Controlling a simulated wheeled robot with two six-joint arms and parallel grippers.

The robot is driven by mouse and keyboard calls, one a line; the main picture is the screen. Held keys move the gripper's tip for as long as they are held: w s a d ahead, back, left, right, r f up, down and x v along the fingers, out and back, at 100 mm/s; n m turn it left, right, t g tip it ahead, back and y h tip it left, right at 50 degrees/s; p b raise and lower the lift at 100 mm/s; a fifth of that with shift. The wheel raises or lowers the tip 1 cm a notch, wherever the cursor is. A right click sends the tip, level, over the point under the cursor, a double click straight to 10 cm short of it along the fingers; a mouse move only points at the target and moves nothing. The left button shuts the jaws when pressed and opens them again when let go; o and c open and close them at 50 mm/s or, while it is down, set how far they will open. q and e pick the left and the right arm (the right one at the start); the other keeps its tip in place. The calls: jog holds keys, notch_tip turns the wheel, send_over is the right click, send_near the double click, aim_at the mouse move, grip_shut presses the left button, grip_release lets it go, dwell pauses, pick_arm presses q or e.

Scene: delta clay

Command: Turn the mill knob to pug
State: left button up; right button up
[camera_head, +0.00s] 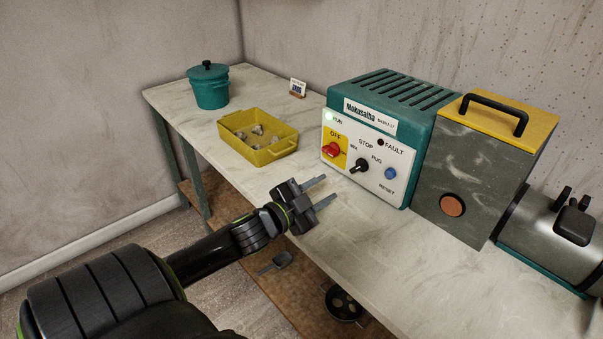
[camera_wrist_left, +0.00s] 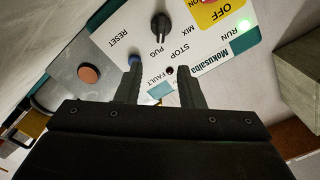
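The mill's control box (camera_head: 376,100) is teal with a white front panel. Its black mill knob (camera_head: 359,166) sits among the labels MIX, STOP and PUG; I cannot tell for sure which label it points at. In the left wrist view the knob (camera_wrist_left: 160,28) shows upside down, beyond the fingertips, with nothing touching it. My left gripper (camera_head: 321,192) is open and empty, in front of the panel and over the table's front side. Its two fingers (camera_wrist_left: 158,72) are spread apart in the wrist view. My right gripper is not in view.
A red OFF switch (camera_head: 331,150) on a yellow plate and a blue RESET button (camera_head: 390,173) flank the knob. The green RUN light (camera_head: 330,117) glows. A yellow tray (camera_head: 268,158) with small lumps, a teal pot (camera_head: 210,90) and a grey yellow-topped box (camera_head: 462,160) stand on the table.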

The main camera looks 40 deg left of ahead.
pick_arm(q)
jog(key=shift+s+a+p, duration=0.2)
jog(key=shift+s+p, duration=0.25)
jog(key=shift+s, duration=2.4)
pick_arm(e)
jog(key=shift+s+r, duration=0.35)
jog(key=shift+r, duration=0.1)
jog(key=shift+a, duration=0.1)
